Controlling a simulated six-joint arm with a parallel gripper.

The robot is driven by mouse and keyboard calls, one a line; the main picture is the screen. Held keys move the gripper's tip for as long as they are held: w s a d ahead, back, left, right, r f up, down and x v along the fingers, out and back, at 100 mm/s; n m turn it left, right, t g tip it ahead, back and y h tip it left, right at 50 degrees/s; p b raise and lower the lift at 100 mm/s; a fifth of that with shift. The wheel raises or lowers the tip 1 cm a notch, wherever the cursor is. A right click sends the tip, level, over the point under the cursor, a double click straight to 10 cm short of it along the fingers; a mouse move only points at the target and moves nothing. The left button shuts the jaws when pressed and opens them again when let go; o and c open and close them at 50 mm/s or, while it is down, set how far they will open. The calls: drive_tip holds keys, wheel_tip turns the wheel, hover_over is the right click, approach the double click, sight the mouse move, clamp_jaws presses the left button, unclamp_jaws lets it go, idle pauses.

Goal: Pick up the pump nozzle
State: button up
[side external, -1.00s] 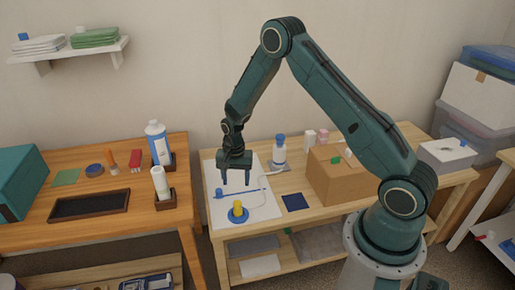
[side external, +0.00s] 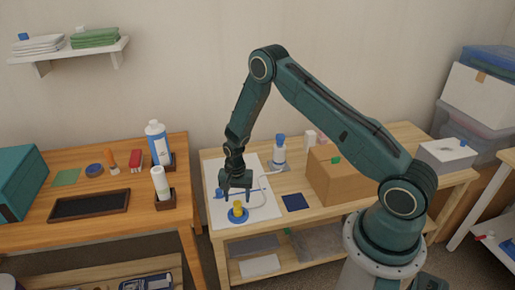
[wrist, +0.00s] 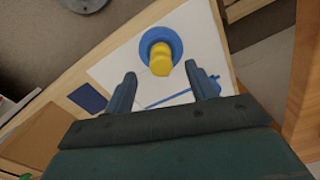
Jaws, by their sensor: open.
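A yellow piece (side external: 238,206) stands upright on a blue round base (side external: 236,219) on a white sheet; I take it to be the pump nozzle, though I cannot be sure. In the wrist view the yellow piece (wrist: 160,62) and blue base (wrist: 152,36) sit at top centre. My gripper (side external: 235,198) points down, close above and just behind the yellow piece. In the wrist view my gripper (wrist: 160,72) is open, with the yellow piece between and slightly beyond its fingertips. I see no clear contact. A thin blue rod (wrist: 168,98) lies across the sheet.
The white sheet (side external: 212,203) lies on the right-hand table. A white bottle with a blue cap (side external: 279,152) stands behind, with a pale hose. A dark blue square (side external: 295,202) and a cardboard box (side external: 338,182) are to the right. An orange-brown table (side external: 118,215) stands left.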

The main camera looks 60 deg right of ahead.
sight(237, 202)
drive_tip(key=shift+f, duration=0.45)
drive_tip(key=shift+w+f, duration=0.1)
drive_tip(key=shift+f, duration=2.45)
drive_tip(key=shift+c, duration=0.3)
clamp_jaws()
drive_tip(key=shift+r, duration=0.2)
wheel_tip(237, 202, up, 20)
drive_tip(key=shift+f, duration=0.2)
drive_tip(key=shift+r, duration=0.2)
